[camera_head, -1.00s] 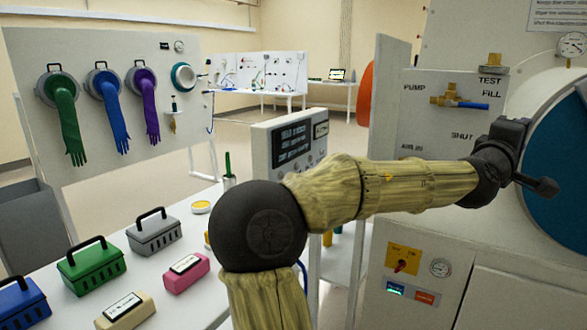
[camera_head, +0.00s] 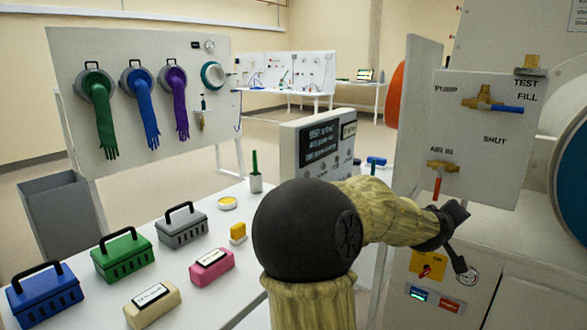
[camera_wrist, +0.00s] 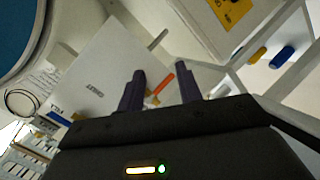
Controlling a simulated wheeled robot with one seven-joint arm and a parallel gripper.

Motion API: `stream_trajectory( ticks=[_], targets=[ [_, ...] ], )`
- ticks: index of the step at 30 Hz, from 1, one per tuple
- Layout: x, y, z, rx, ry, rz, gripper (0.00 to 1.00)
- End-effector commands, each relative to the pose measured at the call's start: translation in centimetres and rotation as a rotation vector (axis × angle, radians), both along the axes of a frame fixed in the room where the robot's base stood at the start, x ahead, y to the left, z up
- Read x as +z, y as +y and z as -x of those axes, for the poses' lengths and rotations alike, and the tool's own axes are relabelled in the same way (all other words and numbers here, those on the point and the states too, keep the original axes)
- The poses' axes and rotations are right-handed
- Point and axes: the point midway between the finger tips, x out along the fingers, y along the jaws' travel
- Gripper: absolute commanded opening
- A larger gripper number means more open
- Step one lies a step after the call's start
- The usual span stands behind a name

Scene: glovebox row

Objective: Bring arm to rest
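My arm reaches to the right across the head view, bent at a dark round joint. An orange valve handle (camera_wrist: 161,80) shows beyond the fingers, at some distance that I cannot judge.
The valve panel (camera_head: 480,145) and blue round door (camera_head: 575,175) are close on the right. The white table (camera_head: 225,218) holds blue (camera_head: 45,295), green (camera_head: 122,258) and grey (camera_head: 182,230) boxes. The glove board (camera_head: 140,60) stands behind. Open floor (camera_head: 270,150) lies beyond.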

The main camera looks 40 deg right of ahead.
Motion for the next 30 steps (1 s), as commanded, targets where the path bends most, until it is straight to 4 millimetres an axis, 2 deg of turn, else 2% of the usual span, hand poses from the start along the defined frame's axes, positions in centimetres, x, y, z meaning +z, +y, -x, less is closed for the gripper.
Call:
stream_trajectory(
  ticks=[1, 6, 11, 15, 19, 21, 24, 27, 30],
  targets=[
    [-2.0, 1.5, -2.1, 0.030, -0.031, -0.064, 0.35],
    [-8.1, 7.9, -8.0, 0.113, -0.104, -0.283, 0.35],
    [-12.6, 15.5, -12.4, 0.186, -0.131, -0.483, 0.35],
    [-15.7, 23.1, -14.8, 0.246, -0.122, -0.651, 0.35],
    [-17.9, 30.6, -15.6, 0.296, -0.084, -0.796, 0.35],
    [-18.8, 34.7, -15.4, 0.322, -0.050, -0.867, 0.35],
    [-19.8, 39.8, -14.6, 0.353, 0.005, -0.947, 0.35],
    [-20.5, 43.6, -13.4, 0.374, 0.056, -1.003, 0.35],
    [-21.0, 46.6, -12.1, 0.391, 0.106, -1.042, 0.35]
  ],
)
